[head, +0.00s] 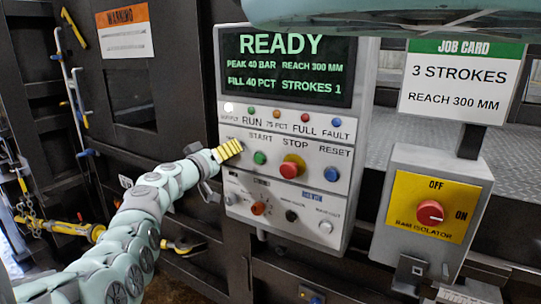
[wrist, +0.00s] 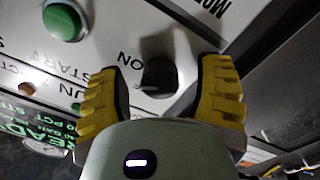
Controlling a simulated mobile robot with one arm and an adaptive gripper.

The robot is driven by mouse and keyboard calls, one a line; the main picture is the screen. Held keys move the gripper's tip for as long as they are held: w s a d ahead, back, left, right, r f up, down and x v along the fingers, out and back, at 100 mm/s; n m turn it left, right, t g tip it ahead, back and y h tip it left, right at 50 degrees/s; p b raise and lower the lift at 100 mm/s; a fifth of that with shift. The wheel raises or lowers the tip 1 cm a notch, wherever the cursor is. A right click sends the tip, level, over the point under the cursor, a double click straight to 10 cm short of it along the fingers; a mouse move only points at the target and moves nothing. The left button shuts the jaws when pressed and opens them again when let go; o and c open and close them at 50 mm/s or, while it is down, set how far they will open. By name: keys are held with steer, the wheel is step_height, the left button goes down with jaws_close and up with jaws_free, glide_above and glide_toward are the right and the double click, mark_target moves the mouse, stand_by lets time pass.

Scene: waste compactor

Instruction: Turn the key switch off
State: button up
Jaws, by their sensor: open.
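The key switch shows in the wrist view as a black knob (wrist: 158,76) on the light panel, with an "ON" label beside it. My gripper (wrist: 165,68) is open, with one yellow finger on each side of the knob. Gaps show between the knob and both fingers; I cannot tell how deep the fingers reach. In the head view my gripper (head: 228,150) is at the left edge of the control panel (head: 350,165), left of the green START button (head: 260,158), and it hides the key switch. Which way the knob points is hard to tell.
The red STOP button (head: 290,168) and blue RESET button (head: 333,174) sit right of START. The screen (head: 288,70) reads READY.

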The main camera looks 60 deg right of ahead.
steer(key=shift+s, duration=0.1)
jaws_close()
stand_by(0.3)
steer(key=shift+n, duration=0.4)
steer(key=shift+a+f+n+b, duration=0.1)
steer(key=shift+f+n+b, duration=0.05)
steer(key=shift+n+b, duration=0.75)
steer(key=n, duration=0.1)
steer(key=n+b, duration=0.1)
steer(key=shift+w+n, duration=0.2)
steer(key=shift+n, duration=0.1)
steer(key=n+b, duration=0.1)
steer(key=n, duration=0.3)
steer(key=shift+s+b, duration=0.1)
steer(key=shift+b, duration=0.2)
steer(key=shift+n+t, duration=0.3)
steer(key=shift+n, duration=1.4)
